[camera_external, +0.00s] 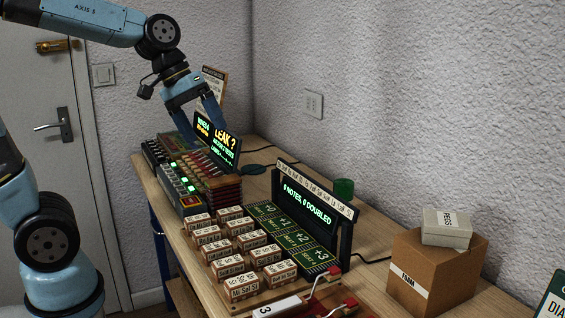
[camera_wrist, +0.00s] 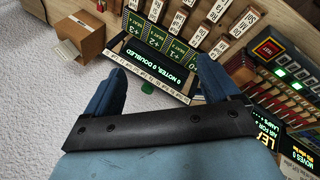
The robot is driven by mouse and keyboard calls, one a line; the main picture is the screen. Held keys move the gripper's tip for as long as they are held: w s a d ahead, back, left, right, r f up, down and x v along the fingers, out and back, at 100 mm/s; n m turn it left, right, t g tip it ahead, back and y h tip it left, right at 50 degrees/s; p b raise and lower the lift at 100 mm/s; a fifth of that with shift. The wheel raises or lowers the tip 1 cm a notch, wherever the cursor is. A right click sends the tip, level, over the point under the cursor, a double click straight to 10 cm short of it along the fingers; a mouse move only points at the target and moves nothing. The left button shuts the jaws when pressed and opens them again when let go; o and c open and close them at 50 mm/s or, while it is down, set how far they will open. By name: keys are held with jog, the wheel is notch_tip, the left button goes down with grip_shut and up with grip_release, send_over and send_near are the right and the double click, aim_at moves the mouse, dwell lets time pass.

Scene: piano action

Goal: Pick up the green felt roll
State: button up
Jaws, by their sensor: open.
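The green felt roll (camera_external: 343,188) is a short dark green cylinder. It stands upright at the back of the bench, behind the right part of the display reading "0 notes, 0 doubled" (camera_external: 306,204). In the wrist view the roll (camera_wrist: 148,87) is a small green shape beyond the display's edge, between my fingers. My gripper (camera_external: 208,136) is open and empty. It is above the left part of the bench, well to the left of the roll, near the "LEAK?" screen (camera_external: 217,140). In the wrist view my gripper (camera_wrist: 158,72) shows both blue fingers spread apart.
Labelled blocks (camera_external: 240,257) sit in rows in front of the display. A cardboard box (camera_external: 435,275) with a smaller pale box (camera_external: 447,228) on it stands to the right. The display frame rises beside the roll, and the textured wall (camera_external: 420,110) is behind it.

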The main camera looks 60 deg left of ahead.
jog(key=w+f+n+h, duration=0.2)
jog(key=w+n, duration=0.3)
jog(key=w, duration=0.5)
jog(key=n+t+h, duration=0.2)
jog(key=n+h, duration=0.1)
jog(key=n, duration=1)
send_near(349, 192)
jog(key=w+f, duration=0.2)
jog(key=w+d+f, duration=0.1)
jog(key=w+f, duration=0.1)
jog(key=shift+d, duration=0.15)
jog(key=shift+s+x, duration=0.15)
jog(key=shift+x, duration=1.15)
jog(key=shift+s+x, duration=0.15)
jog(key=shift+x, duration=1.1)
jog(key=shift+d, duration=0.1)
jog(key=c, duration=1.1)
